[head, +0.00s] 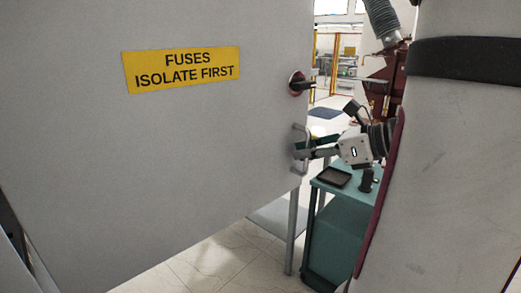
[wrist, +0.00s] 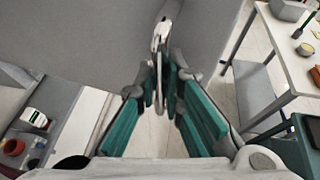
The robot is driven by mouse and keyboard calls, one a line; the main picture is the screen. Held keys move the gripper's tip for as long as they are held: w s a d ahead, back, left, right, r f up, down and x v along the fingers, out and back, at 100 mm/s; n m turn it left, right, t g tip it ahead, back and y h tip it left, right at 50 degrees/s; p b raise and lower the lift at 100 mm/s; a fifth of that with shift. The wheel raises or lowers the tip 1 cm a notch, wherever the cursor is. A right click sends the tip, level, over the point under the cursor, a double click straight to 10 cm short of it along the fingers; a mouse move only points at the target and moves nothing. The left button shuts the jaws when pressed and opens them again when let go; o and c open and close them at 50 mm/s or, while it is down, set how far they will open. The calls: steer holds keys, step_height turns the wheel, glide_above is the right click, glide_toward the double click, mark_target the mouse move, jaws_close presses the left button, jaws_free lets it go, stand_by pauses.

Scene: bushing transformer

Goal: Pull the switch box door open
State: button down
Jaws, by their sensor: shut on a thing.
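The switch box door (head: 200,140) is a large flat grey panel filling the left of the head view, with a yellow "FUSES ISOLATE FIRST" label (head: 181,70). A metal bar handle (head: 301,132) stands near its right edge and shows end-on in the wrist view (wrist: 161,38). My gripper (head: 304,150) is at the handle, and its teal fingers close on it from both sides in the wrist view (wrist: 160,85). The fingers hide part of the handle. A round dark knob with red (head: 300,83) sits above the handle.
A teal cart (head: 335,215) with a dark tray (head: 332,177) stands close below my gripper. In the wrist view, a white table (wrist: 292,65) is at right, and a grey surface with small red and black items (wrist: 35,118) at lower left. Pale floor (head: 190,270) shows below the door.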

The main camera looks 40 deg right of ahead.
steer(key=shift+s+a, duration=0.1)
steer(key=shift+s, duration=0.65)
steer(key=c, duration=2)
jaws_free()
steer(key=shift+o, duration=0.2)
steer(key=v, duration=1.2)
steer(key=shift+f, duration=0.1)
